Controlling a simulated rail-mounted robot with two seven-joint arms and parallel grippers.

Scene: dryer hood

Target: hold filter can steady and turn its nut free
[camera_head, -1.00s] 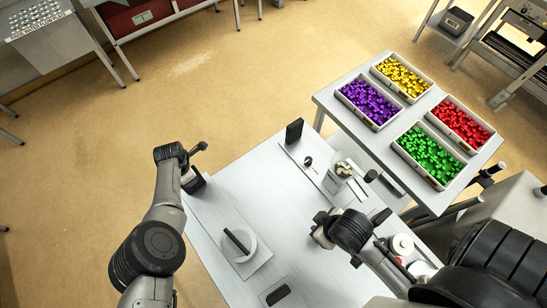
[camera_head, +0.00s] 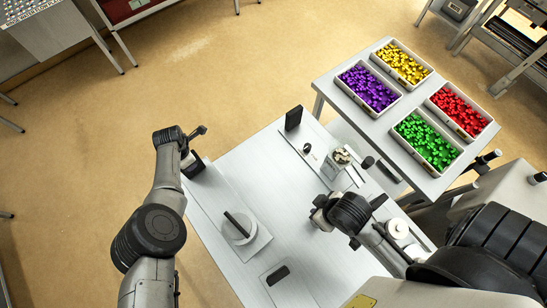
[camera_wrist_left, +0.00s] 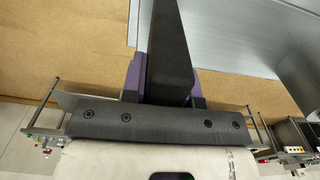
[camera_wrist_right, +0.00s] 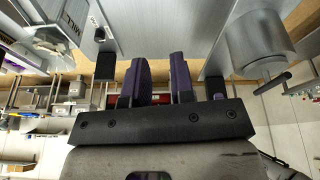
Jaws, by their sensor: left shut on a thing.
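A pale round can-like piece (camera_head: 240,229) with a dark bar across its top stands on a light plate on the bench; I take it for the filter can. Its nut cannot be made out. My left gripper (camera_head: 190,152) is at the plate's far end, apart from the round piece. In the left wrist view its purple-padded fingers are shut on a dark upright bar (camera_wrist_left: 172,45). My right gripper (camera_head: 320,213) is over the bench, right of the round piece. In the right wrist view its fingers (camera_wrist_right: 163,82) are apart and empty, with a grey cylinder (camera_wrist_right: 262,42) at the right.
White round pieces (camera_head: 397,228) stand near my right arm. A side table (camera_head: 385,120) holds bins of coloured pieces. The bench middle is clear.

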